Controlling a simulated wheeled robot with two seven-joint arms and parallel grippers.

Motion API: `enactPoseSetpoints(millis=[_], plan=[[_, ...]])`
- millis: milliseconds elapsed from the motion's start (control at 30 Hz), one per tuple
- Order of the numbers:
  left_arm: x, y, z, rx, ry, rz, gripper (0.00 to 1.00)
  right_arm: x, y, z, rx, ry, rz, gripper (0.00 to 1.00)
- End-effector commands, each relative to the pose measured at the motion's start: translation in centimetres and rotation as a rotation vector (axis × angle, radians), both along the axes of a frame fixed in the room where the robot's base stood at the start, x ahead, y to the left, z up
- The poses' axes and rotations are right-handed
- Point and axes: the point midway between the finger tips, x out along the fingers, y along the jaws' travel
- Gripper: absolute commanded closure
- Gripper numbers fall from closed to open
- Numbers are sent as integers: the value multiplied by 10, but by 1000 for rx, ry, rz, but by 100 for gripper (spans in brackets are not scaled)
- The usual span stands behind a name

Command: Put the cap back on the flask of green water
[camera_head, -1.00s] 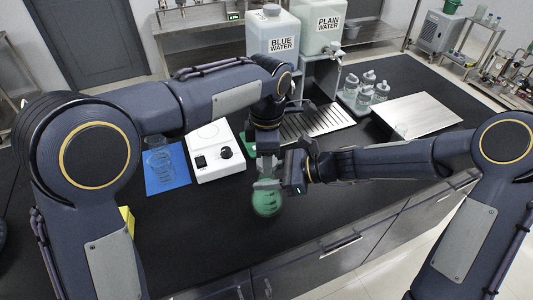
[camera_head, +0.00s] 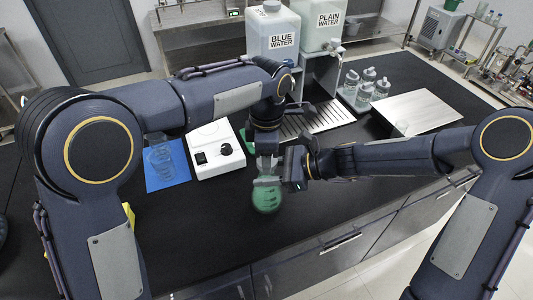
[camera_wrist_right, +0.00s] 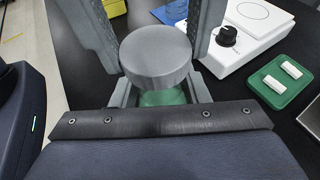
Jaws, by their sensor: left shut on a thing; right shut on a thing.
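The flask of green water (camera_head: 267,199) hangs below both grippers near the counter's front edge in the head view; its green body also shows under the cap in the right wrist view (camera_wrist_right: 162,98). My right gripper (camera_head: 268,181) is shut on the flask's neck from the right. A round grey cap (camera_wrist_right: 157,56) is over the flask's neck in the right wrist view. My left gripper (camera_wrist_right: 152,38) points down from above, its fingers on either side of the cap, shut on it. The cap hides the flask's mouth, so I cannot tell whether it is seated.
A white stirrer (camera_head: 215,151) and a blue mat (camera_head: 166,168) with a clear beaker lie left of the arms. A green tray with white bars (camera_wrist_right: 280,82) is beside the stirrer. Several clear bottles (camera_head: 364,91) and a metal plate (camera_head: 418,111) stand right.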

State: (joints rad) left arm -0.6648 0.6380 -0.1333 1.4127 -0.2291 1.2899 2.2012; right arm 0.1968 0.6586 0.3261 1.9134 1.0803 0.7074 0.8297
Motion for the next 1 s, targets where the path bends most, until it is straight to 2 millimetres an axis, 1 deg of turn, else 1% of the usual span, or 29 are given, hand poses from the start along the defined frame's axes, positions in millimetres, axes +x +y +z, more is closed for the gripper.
enactPoseSetpoints(millis=[67,167,1000], plan=[[0,0,0,-2,0,-118,77,0,0,0,-1,0,-1,100],[1,0,0,-2,0,-363,77,0,0,0,-1,0,-1,100],[1,-1,-1,-1,0,-2665,77,0,-1,0,-1,0,-2,100]])
